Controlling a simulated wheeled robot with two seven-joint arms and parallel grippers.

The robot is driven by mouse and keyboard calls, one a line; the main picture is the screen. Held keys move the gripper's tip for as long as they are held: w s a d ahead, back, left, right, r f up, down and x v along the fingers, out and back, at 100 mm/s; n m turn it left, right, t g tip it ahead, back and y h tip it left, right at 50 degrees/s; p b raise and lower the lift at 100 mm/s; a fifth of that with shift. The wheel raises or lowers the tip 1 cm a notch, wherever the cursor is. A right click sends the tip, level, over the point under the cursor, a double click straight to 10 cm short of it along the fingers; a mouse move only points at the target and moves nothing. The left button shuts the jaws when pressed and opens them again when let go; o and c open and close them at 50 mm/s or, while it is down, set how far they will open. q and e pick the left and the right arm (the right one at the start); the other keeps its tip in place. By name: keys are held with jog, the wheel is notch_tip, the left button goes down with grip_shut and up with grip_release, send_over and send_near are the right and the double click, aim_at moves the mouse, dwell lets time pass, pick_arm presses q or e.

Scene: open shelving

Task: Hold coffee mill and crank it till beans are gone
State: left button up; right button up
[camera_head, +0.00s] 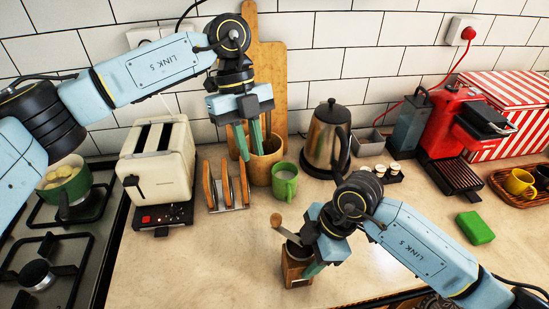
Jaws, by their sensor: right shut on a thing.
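The coffee mill (295,271) is a small wooden box near the counter's front edge, with a dark top. Its crank (285,231) reaches up and left to a round wooden knob (276,220). My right gripper (309,262) is shut on the mill from the right; its fingers partly cover the mill. The mill appears upright, and I cannot see whether beans are inside. My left gripper (255,140) points down at the back, in front of the wooden utensil holder (268,165). Its fingers are apart with nothing visible between them, well above and behind the mill.
A green mug (285,183) and a toast rack (227,192) stand behind the mill. A toaster (157,168) and stove (60,245) are at left. A kettle (327,140), red coffee machine (455,140) and green block (475,227) are to the right. Counter left of the mill is clear.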

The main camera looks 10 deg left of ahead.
aim_at(276, 216)
pick_arm(q)
jog(key=o, duration=0.5)
jog(key=s+d+t+y, duration=0.1)
jog(key=s+d, duration=0.1)
jog(key=s+d+r+t, duration=0.1)
jog(key=s+d, duration=0.1)
jog(key=s, duration=0.1)
jog(key=s+d+t+y, duration=0.1)
jog(key=s+d, duration=0.1)
jog(key=s, duration=0.1)
jog(key=shift+r+n+y, duration=0.3)
jog(key=shift+r, duration=0.05)
notch_tip(276, 216, down, 12)
jog(key=shift+d+r, duration=0.1)
jog(key=shift+c, duration=0.5)
grip_shut()
